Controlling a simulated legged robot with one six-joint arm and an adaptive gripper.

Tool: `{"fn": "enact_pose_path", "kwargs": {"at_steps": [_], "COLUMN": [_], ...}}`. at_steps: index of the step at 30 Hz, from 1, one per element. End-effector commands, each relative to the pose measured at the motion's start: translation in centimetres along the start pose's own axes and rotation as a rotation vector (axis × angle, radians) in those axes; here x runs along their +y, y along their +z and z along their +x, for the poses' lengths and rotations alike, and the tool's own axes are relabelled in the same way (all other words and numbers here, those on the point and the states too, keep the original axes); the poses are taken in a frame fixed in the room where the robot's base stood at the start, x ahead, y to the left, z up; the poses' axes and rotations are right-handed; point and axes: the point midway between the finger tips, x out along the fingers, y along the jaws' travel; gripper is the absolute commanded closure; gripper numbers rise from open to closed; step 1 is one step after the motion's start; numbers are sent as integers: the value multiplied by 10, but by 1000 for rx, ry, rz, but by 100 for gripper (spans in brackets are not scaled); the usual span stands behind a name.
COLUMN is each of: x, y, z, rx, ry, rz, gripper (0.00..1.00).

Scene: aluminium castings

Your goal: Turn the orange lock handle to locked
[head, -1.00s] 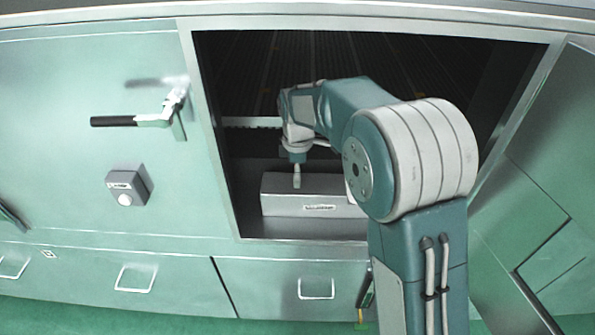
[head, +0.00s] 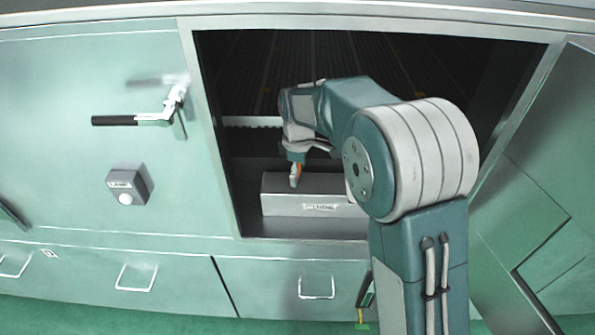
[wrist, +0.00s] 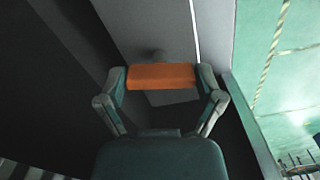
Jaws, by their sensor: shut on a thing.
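The orange lock handle (wrist: 162,77) is a short bar between the two fingers of my gripper (wrist: 163,82) in the wrist view. My gripper is shut on it, one finger at each end. In the head view my gripper (head: 296,176) reaches down inside the open bay to the top of a grey box (head: 285,205). A small patch of orange shows there between the fingers. The handle's base is mostly hidden, and I cannot tell its lock position.
The bay's metal frame (head: 213,140) surrounds my arm, with an open door panel (head: 560,170) at the right. A black-handled lever (head: 130,120) and a grey button box (head: 128,185) are on the green panel to the left.

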Motion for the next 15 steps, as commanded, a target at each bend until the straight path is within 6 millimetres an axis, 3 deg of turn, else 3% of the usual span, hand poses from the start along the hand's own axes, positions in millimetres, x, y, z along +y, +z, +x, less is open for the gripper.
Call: {"fn": "enact_pose_path", "kwargs": {"at_steps": [15], "x": [-1], "y": [-1], "z": [0], "rx": [2], "ry": [3], "rz": [489], "gripper": [62]}}
